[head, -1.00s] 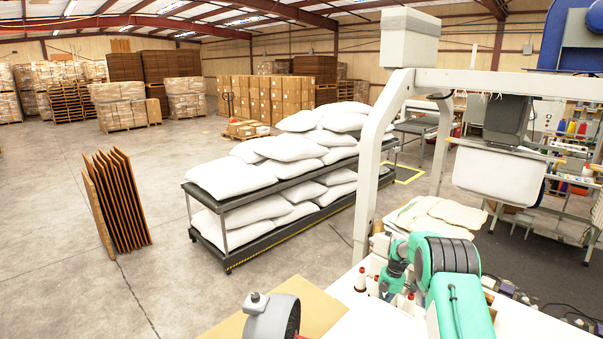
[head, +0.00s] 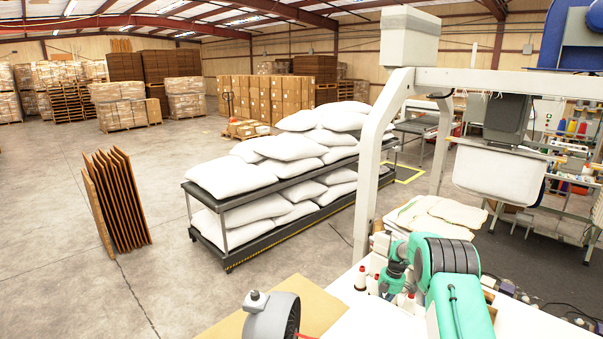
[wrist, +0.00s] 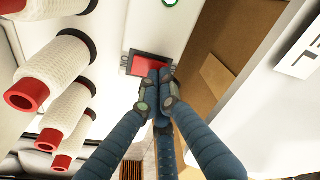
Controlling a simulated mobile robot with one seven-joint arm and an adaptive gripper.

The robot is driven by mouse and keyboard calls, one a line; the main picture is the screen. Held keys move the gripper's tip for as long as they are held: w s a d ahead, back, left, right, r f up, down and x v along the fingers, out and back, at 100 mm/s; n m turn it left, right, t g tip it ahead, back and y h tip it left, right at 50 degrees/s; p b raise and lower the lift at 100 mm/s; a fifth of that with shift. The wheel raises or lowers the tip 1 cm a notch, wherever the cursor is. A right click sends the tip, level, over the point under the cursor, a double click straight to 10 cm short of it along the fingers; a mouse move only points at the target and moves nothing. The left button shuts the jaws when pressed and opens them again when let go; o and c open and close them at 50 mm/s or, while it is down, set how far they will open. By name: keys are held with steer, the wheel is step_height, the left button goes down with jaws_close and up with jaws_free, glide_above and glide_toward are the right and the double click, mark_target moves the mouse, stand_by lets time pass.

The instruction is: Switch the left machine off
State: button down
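In the wrist view a red rocker switch (wrist: 143,64) sits in a dark frame on a white machine panel (wrist: 158,30). Lettering that seems to read "ON" stands beside it. My gripper (wrist: 158,86) has its blue fingers drawn together. Their tips overlap the lower right part of the switch, at or just in front of it. I cannot tell whether they touch it or which way the rocker is tilted. I see nothing held between the fingers. In the head view the switch and my fingertips are hidden beyond my teal arm.
Thread cones with red cores (wrist: 62,68) stand close on the left in the wrist view. A brown board (wrist: 215,75) lies to the right. In the head view a rack of white pillows (head: 280,215) stands left of a grey metal frame (head: 372,170).

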steer(key=shift+f, duration=0.35)
stand_by(0.3)
steer(key=shift+r, duration=3.5)
